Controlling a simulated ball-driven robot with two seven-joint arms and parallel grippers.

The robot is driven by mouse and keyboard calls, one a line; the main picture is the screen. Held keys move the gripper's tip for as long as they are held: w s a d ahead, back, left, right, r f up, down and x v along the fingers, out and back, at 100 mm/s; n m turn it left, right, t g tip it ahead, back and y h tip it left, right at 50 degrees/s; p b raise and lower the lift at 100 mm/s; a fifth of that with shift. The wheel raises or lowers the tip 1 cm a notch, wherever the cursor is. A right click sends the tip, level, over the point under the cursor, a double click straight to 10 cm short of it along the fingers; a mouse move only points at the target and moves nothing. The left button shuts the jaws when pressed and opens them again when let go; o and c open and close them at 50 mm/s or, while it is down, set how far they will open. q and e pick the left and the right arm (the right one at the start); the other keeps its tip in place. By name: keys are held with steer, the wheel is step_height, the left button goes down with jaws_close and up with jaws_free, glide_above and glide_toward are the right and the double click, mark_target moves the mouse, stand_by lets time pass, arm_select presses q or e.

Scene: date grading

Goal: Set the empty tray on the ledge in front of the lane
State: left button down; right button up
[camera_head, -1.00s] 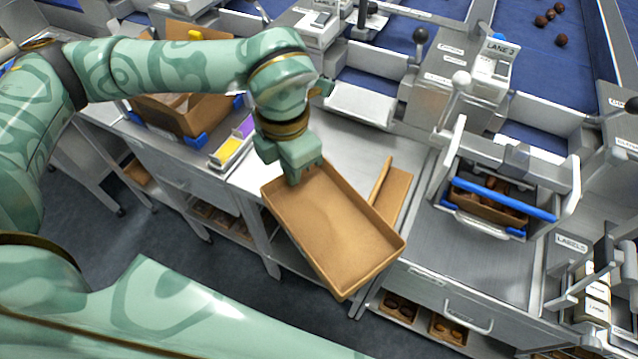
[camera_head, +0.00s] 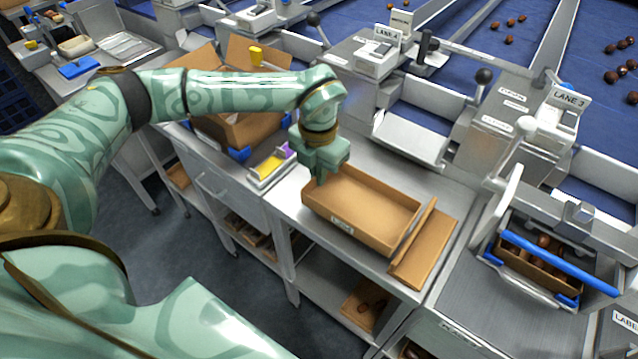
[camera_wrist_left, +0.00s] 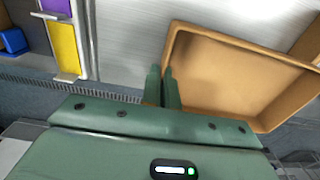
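The empty brown tray (camera_head: 375,205) is level at the steel ledge (camera_head: 285,205) in front of the lane with the white chute (camera_head: 408,138). I cannot tell whether its underside touches the ledge. My left gripper (camera_head: 321,180) is at the tray's left corner. In the left wrist view, the two fingers (camera_wrist_left: 161,88) are close together at the wall of the tray (camera_wrist_left: 235,50), pinching it. The wall between the fingertips is mostly hidden. My right gripper is not in view.
A yellow and purple card holder (camera_head: 268,168) is left of the gripper. An open carton (camera_head: 235,125) stands further left.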

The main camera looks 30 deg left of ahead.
arm_select(q)
steer(key=shift+w+a+f, duration=0.1)
steer(key=shift+w+f, duration=0.05)
steer(key=shift+f, duration=0.1)
steer(key=f, duration=0.2)
steer(key=f+b, duration=0.1)
steer(key=shift+w+a+f, duration=0.25)
steer(key=shift+f, duration=0.15)
steer(key=shift+r, duration=0.1)
steer(key=shift+s, duration=0.1)
steer(key=c, duration=1.7)
jaws_free()
